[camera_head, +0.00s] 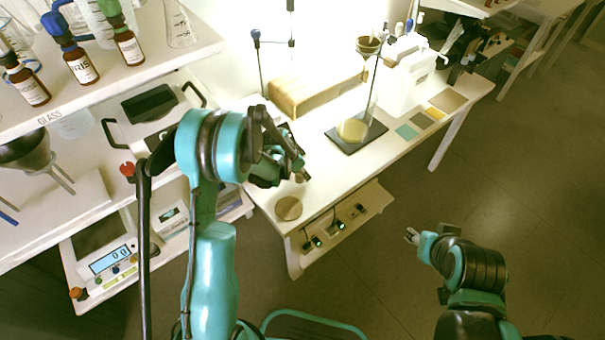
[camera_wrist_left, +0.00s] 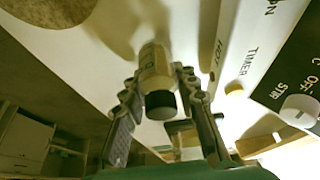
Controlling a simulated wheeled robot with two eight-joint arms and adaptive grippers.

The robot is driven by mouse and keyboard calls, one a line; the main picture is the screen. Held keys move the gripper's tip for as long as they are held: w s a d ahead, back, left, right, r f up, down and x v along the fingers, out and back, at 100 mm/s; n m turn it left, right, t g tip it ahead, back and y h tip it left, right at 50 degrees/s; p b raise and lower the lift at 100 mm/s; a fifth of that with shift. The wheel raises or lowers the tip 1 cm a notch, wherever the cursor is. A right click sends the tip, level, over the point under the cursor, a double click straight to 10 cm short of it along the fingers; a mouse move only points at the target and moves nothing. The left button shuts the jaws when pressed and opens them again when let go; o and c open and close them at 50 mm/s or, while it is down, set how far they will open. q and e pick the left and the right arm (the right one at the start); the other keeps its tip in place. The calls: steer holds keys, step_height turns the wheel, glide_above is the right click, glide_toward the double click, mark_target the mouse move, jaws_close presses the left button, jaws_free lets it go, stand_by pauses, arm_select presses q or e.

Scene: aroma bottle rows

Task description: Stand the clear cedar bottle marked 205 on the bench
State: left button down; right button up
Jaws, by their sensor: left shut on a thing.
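My left gripper (camera_head: 300,172) is low over the near part of the white bench (camera_head: 340,188), close to its front edge. In the left wrist view my left gripper (camera_wrist_left: 158,98) is shut on a small bottle (camera_wrist_left: 155,66) with a pale yellowish body, a label and a dark cap. The number on the label is not legible. In the head view the bottle is mostly hidden by the gripper. I cannot tell whether its base touches the bench. My right gripper (camera_head: 411,236) is empty, with fingertips apart, over the floor right of the bench.
A round cork mat (camera_head: 288,208) lies on the bench, just nearer than the left gripper. A stand with a dark base (camera_head: 357,137) and a long wooden block (camera_head: 315,88) are behind. Brown bottles (camera_head: 80,66) stand on the shelf at left. A balance (camera_head: 108,262) is below it.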

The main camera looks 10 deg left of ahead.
arm_select(q)
steer(key=c, duration=1.6)
jaws_free()
steer(key=shift+f, duration=0.1)
steer(key=o, duration=0.4)
steer(key=shift+o, duration=0.2)
